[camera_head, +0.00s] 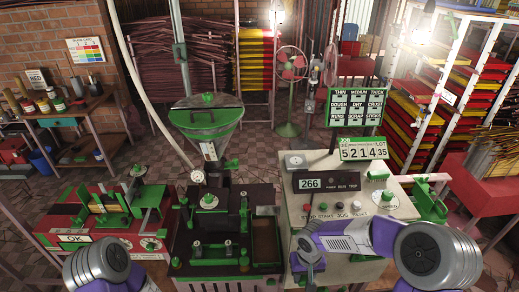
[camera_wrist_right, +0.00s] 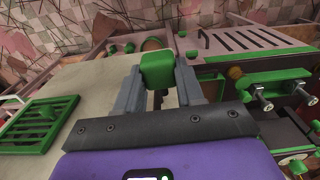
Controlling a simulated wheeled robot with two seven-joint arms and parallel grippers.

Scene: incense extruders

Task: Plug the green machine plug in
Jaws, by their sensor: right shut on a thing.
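The green plug (camera_wrist_right: 157,69) is a small rounded green block in the right wrist view. My right gripper (camera_wrist_right: 160,76) is shut on it, with one grey finger on each side. A short dark part shows below the block, between the fingers. In the head view my right gripper (camera_head: 309,254) is low in front of the cream control cabinet (camera_head: 343,205), near its front left edge. The plug cannot be told apart there. I cannot make out a socket in either view. My left arm shows at the lower left of the head view, but its gripper is out of frame.
A dark bench with a green hopper (camera_head: 205,118) stands left of the cabinet. A red bench with an OK sign (camera_head: 74,238) is further left. The right wrist view shows a green vent grille (camera_wrist_right: 38,117) at left and green-framed machinery (camera_wrist_right: 262,84) at right.

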